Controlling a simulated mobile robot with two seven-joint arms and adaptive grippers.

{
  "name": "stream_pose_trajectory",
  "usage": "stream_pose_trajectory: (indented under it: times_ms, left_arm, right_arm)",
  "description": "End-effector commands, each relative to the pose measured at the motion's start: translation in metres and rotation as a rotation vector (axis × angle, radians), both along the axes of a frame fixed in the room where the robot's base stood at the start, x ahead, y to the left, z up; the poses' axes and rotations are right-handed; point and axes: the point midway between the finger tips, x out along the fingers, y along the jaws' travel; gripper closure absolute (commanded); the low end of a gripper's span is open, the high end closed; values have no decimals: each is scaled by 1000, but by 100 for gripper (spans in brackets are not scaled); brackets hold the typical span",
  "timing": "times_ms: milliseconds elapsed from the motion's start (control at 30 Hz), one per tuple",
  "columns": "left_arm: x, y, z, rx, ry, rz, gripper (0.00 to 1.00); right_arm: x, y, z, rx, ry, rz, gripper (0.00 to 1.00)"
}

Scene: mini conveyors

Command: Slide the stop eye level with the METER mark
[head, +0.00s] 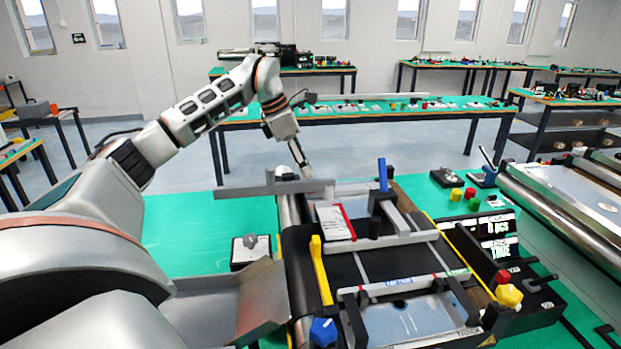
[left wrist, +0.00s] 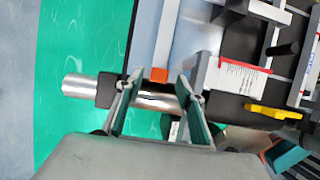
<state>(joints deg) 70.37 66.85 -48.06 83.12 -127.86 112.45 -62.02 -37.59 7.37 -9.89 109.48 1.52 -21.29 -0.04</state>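A pale rail (head: 420,279) with small coloured lettering crosses the front of the mini conveyor (head: 350,265). The lettering is too small to read surely, so I cannot confirm the METER mark. My left gripper (head: 303,165) is above the conveyor's far left end, well away from that rail. In the left wrist view its two fingers (left wrist: 157,106) are apart, with a silver roller (left wrist: 154,101) and an orange-tipped bar (left wrist: 158,75) seen between them. My right gripper is out of view.
A red-edged white card (head: 334,222), a blue post (head: 383,175) and a yellow lever (head: 321,270) stand on the conveyor. A display (head: 494,236) and yellow knob (head: 509,295) are at right. The green table (head: 180,225) is largely clear at left.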

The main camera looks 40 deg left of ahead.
Motion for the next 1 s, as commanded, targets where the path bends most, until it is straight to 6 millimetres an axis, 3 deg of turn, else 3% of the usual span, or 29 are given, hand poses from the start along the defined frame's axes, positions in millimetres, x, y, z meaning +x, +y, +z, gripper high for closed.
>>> stream_pose_trajectory:
  times_ms: [233,600,767,1000]
  left_arm:
    - [9,-8,-29,-1,2,-1,62]
    - [11,-9,-34,0,-1,-1,62]
    - [11,-9,-34,0,-1,-1,100]
    - [18,-16,-34,-3,-2,-3,100]
  right_arm:
    - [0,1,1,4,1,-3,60]
    - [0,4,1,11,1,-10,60]
    - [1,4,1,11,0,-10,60]
    - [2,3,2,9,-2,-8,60]
